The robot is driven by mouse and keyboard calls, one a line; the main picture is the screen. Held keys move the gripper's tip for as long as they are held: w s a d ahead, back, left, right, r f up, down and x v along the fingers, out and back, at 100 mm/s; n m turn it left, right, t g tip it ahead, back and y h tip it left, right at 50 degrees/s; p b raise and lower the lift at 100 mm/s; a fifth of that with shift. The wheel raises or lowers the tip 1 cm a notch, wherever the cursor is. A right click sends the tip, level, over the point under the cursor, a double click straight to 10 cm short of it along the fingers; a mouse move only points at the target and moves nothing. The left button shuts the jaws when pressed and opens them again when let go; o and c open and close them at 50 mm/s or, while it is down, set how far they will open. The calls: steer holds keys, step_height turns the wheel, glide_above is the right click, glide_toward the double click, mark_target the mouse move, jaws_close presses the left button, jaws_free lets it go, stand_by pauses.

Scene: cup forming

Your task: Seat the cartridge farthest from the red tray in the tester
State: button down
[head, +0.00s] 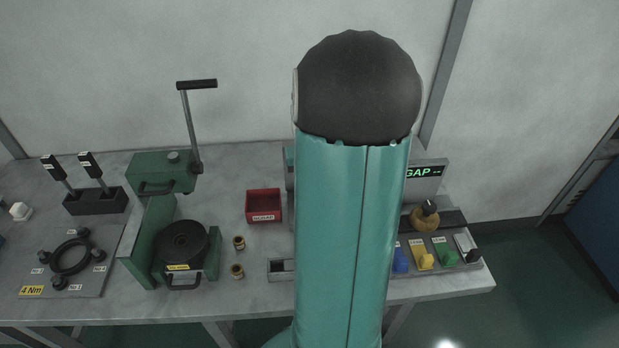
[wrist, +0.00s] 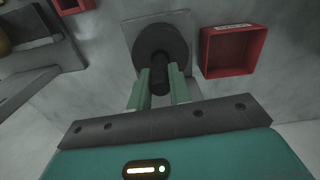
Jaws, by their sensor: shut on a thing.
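My gripper (wrist: 161,78) shows in the wrist view with its two green fingers closed on a dark cylindrical thing (wrist: 160,85). This thing stands in front of a dark round disc (wrist: 160,45) on a grey plate; I cannot tell whether they are joined. In the head view my arm hides my gripper. The red tray (head: 263,204) is left of my arm; a red tray also shows right of the disc in the wrist view (wrist: 206,50). Two small brass-coloured pieces (head: 238,242) stand near it. I cannot tell which things are the cartridges. A machine with a GAP display (head: 424,171), partly hidden, may be the tester.
A green lever press (head: 160,172) with a black round plate (head: 181,241) stands left of the red tray. Blue (head: 400,260), yellow (head: 425,260) and green (head: 446,256) pieces sit on a dark panel at right, near a brown knob (head: 424,219).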

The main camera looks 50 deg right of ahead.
steer(key=shift+f, duration=1.35)
steer(key=c, duration=1.2)
jaws_free()
step_height(320, 180, up, 14)
steer(key=w+a+r+n+t+h, duration=0.1)
steer(key=w+a+r+n, duration=0.15)
steer(key=a, duration=0.75)
steer(key=s+a+r+n+t, duration=0.1)
steer(key=s+a+n+t, duration=0.1)
steer(key=a, duration=1)
steer(key=s+a+r+n+t+y, duration=0.1)
steer(key=s+a+n+t, duration=0.1)
steer(key=a, duration=1.1)
steer(key=shift+s+a+r+n+t, duration=0.3)
steer(key=shift+s+n, duration=0.25)
steer(key=shift+n, duration=0.6)
